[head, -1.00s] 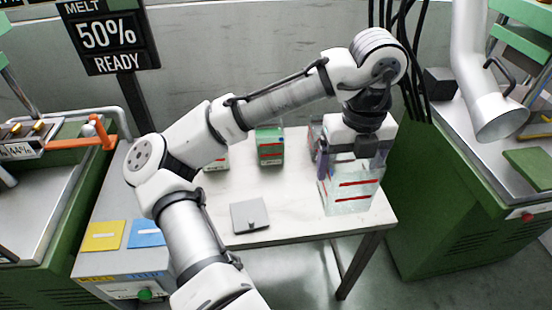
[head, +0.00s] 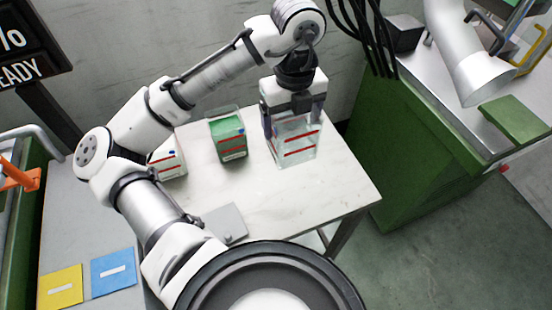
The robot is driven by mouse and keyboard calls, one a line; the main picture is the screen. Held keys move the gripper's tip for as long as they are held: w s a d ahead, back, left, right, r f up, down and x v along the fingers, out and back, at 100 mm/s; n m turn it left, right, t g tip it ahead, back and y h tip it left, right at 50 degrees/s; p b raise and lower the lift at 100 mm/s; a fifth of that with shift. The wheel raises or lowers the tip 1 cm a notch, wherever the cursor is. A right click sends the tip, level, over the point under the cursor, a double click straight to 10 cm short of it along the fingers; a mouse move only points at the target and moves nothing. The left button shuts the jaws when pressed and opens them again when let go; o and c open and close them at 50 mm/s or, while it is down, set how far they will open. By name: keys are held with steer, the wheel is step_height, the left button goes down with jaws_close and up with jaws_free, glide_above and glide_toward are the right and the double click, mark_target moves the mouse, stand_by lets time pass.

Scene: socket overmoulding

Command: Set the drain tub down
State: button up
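A clear tub (head: 297,150) with red lines, seemingly the drain tub, is upright at the right part of the white table (head: 255,195). It looks empty. My gripper (head: 293,118) points down from above, with one finger on each side of the tub's upper part, shut on it. The tub's base appears at or very near the tabletop; I cannot tell whether it touches.
A tub with green contents (head: 228,138) stands to the left, and a whitish tub (head: 168,160) stands farther left, partly behind my arm. A flat grey plate (head: 225,222) lies near the front edge. Table to the right is clear. A green machine (head: 425,130) stands right.

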step_height(320, 180, down, 15)
steer(key=shift+f+p, duration=0.1)
steer(key=shift+p, duration=0.5)
steer(key=shift+f, duration=0.2)
steer(key=o, duration=0.9)
steer(key=shift+r, duration=0.15)
